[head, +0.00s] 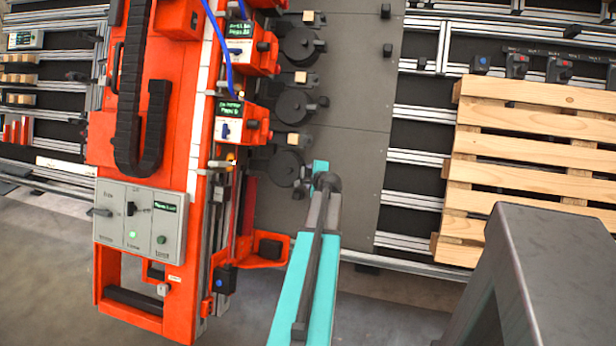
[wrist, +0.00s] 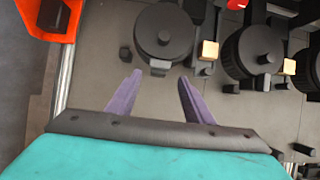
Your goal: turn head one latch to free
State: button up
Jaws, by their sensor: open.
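Red-orange heads with small green-text displays sit along the gantry beam, one (head: 240,122) in the middle and another (head: 250,47) further up. A round black fixture (wrist: 164,32) lies just beyond the fingertips. In the head view my teal arm hides the fingers.
A grey control panel (head: 137,224) with levers and a green light is on the red beam (head: 175,80). Round black fixtures (head: 292,107) line the grey plate (head: 352,110). A wooden pallet (head: 530,122) lies on the right.

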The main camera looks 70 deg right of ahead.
jog(key=shift+v, duration=2.35)
jog(key=shift+w, duration=0.1)
